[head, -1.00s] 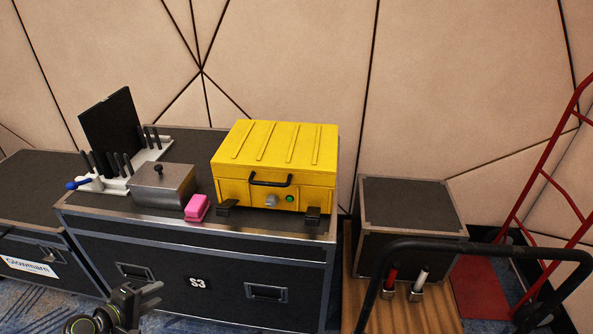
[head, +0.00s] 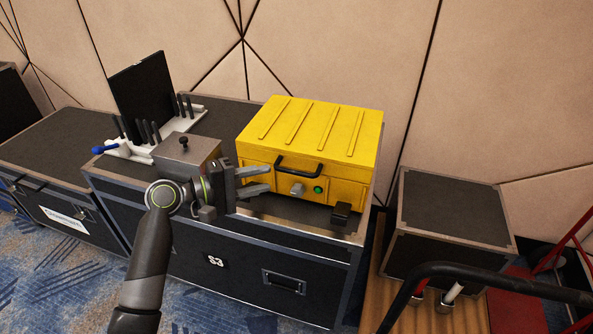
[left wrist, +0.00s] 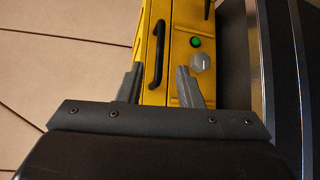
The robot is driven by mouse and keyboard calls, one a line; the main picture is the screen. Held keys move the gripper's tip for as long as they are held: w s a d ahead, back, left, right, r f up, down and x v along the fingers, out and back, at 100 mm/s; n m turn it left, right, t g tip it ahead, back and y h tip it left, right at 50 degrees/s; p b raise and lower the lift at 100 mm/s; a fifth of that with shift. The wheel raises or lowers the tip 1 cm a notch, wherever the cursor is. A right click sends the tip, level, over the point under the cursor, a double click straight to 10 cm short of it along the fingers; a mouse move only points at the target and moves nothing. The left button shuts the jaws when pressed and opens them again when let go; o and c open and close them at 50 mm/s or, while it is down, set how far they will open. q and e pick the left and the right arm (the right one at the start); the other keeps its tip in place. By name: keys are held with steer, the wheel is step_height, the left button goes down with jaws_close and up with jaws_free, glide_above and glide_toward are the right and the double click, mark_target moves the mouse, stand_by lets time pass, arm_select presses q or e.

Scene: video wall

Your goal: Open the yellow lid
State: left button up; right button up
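The yellow case with its ribbed yellow lid (head: 318,130) sits shut on the black flight case. A black handle (head: 298,167) is on its front, with a grey knob (head: 297,189) and a green button (head: 318,189) below. My left gripper (head: 268,180) is open and empty, just left of the handle in the head view. In the left wrist view the handle (left wrist: 156,55) lies ahead, between the lines of the two fingers (left wrist: 160,82), with no contact seen. The right gripper is not in view.
The flight case (head: 225,245) carries a grey metal box (head: 186,155) and a white rack (head: 125,150) with a dark panel behind my left arm. A smaller black case (head: 452,215) stands right, near a black cart handle (head: 500,280).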

mark_target(296, 172)
arm_select(q)
steer(key=x, duration=0.9)
steer(key=shift+w+d, duration=0.1)
steer(key=shift+d, duration=0.1)
steer(key=shift+c, duration=0.3)
steer(key=shift+f, duration=0.1)
jaws_close()
